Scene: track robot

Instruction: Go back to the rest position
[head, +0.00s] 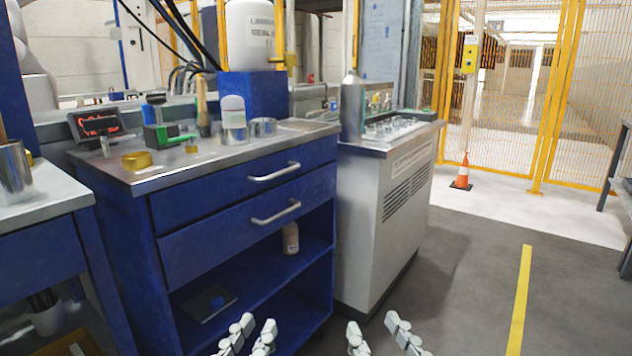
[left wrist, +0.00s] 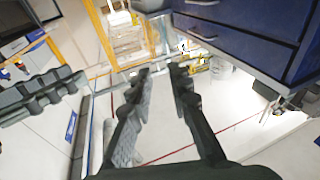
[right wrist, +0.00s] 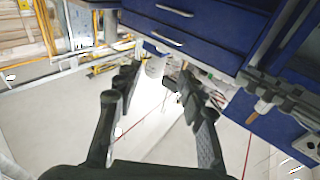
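My left gripper (head: 247,338) shows at the bottom of the head view, in front of the blue cabinet, with its fingers apart. In the left wrist view the left gripper (left wrist: 162,88) has a gap between its two dark fingers and nothing between them. My right gripper (head: 377,334) is at the bottom of the head view, over the grey floor to the right of the left one. In the right wrist view the right gripper (right wrist: 157,85) has its fingers spread and empty. Neither gripper touches anything that I can see.
A blue cabinet (head: 225,235) with two drawers and open shelves stands ahead. Its top carries several small items. A white machine (head: 385,220) stands to its right. An orange cone (head: 462,172) stands near the yellow fence (head: 540,100). The grey floor (head: 465,270) at right is free.

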